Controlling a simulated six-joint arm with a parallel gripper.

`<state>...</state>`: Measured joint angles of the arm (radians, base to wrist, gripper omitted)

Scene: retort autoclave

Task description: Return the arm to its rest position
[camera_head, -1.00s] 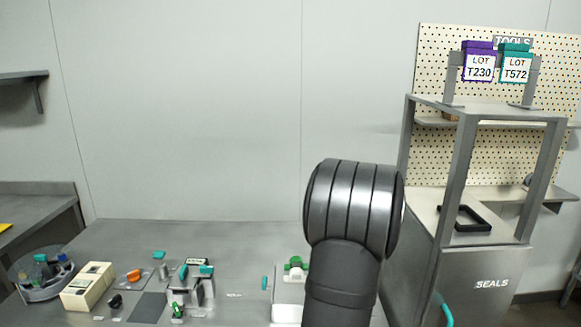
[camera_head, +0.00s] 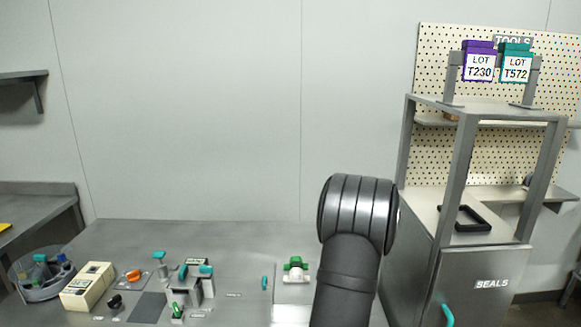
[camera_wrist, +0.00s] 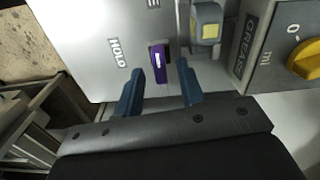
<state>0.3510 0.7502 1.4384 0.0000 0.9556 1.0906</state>
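A purple lever (camera_wrist: 158,64) stands just beyond the fingertips, in a dark slot of a grey panel (camera_wrist: 95,25) beside the word HOLD. It looks clear of both fingers, though the depth is hard to judge. In the head view my arm rises at the lower middle right, in front of the bench; the gripper itself is not seen there.
The bench (camera_head: 225,240) carries a green-and-white valve (camera_head: 295,268), teal-topped fixtures (camera_head: 205,272), a cream box (camera_head: 88,287) and a round caddy (camera_head: 42,278). A grey cabinet frame (camera_head: 465,150) stands close right of my arm. In the wrist view, a yellow knob (camera_wrist: 305,60) sits at the right.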

